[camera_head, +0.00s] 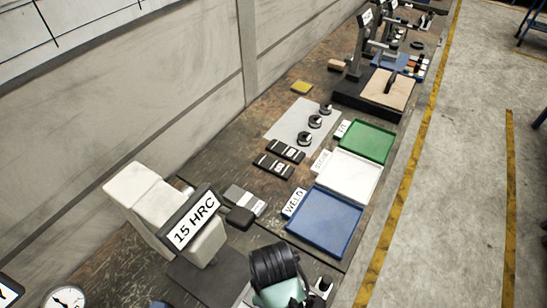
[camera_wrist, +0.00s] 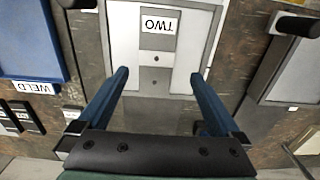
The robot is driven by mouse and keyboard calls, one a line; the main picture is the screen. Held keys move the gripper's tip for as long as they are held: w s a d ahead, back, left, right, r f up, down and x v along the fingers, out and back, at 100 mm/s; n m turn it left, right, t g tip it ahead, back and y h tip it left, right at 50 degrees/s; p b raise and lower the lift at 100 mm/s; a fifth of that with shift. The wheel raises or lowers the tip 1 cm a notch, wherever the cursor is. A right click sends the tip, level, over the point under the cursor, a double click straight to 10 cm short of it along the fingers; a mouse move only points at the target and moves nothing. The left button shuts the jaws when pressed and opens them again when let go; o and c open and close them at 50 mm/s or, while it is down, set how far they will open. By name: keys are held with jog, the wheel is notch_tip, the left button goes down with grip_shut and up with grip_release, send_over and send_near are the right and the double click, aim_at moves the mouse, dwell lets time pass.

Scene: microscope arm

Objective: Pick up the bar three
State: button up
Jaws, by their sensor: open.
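Bar three cannot be told apart for certain; no label reading THREE is legible. Two dark bars with small white labels, an upper one (camera_head: 286,150) and a lower one (camera_head: 273,166), lie on the bench left of the trays in the head view. Dark labelled bars (camera_wrist: 28,117) also show at the left edge of the wrist view. My gripper (camera_wrist: 160,76) is open and empty, its blue fingers spread above a pale grey panel (camera_wrist: 125,50) whose label reads TWO upside down. My arm's end shows at the bottom of the head view.
A blue tray (camera_head: 325,212) beside the WELD label, a white tray (camera_head: 348,176) and a green tray (camera_head: 367,141) line the bench's right edge. The pale tester with the 15 HRC sign (camera_head: 193,222) stands at lower left. Round dark pieces (camera_head: 315,121) sit on a pale sheet.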

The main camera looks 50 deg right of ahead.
aim_at(247, 300)
jog(key=shift+w+f, duration=0.15)
jog(key=shift+f, duration=0.75)
jog(key=shift+s+d+f, duration=0.1)
jog(key=shift+s+f, duration=0.1)
jog(key=shift+f, duration=0.3)
jog(key=shift+d+f+p, duration=0.2)
jog(key=shift+f+p, duration=0.35)
jog(key=shift+f, duration=1.6)
grip_shut()
jog(key=shift+w+r, duration=0.15)
